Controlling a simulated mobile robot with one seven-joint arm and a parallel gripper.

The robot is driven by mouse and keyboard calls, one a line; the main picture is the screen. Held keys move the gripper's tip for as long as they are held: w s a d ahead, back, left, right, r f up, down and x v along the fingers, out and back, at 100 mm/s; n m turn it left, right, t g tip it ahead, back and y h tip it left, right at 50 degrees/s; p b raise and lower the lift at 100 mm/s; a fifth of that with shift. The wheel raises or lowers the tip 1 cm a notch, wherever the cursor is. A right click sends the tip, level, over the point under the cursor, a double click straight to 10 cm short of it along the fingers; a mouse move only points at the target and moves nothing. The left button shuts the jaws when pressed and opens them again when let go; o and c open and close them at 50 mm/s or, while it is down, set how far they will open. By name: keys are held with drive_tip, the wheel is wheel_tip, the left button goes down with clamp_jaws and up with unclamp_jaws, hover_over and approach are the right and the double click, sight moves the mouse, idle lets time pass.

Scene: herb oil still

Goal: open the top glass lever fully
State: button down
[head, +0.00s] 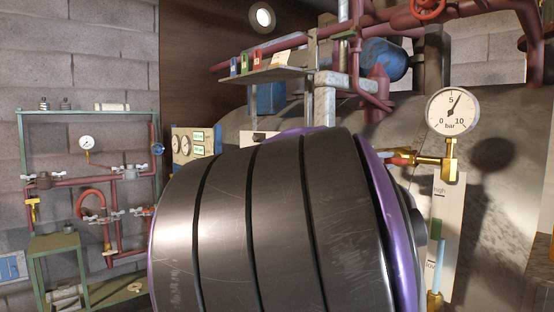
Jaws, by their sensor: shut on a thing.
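The level glass's backing plate (453,200) stands at the right, marked "high" near its top, with a green band. A blue glass tube (441,262) shows in front of it. The brass fitting (450,162) is at the top of the glass, under the round pressure gauge (452,111). A red-tipped lever (402,157) reaches left from this fitting, roughly level; its left end runs close to my arm's outline. My large dark arm link with purple bands fills the middle and hides what is behind it. My gripper is not visible, so any contact with the lever cannot be seen.
A grey boiler (510,150) fills the back right. Red pipes (390,25) and a red handwheel (428,8) are overhead. A shelf (268,73) with small coloured items juts out above my arm. A green pipe rack (85,112) stands at left.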

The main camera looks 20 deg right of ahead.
idle(0.3)
drive_tip(key=c, duration=0.8)
unclamp_jaws()
drive_tip(key=shift+c, duration=0.2)
drive_tip(key=shift+s+a, duration=0.1)
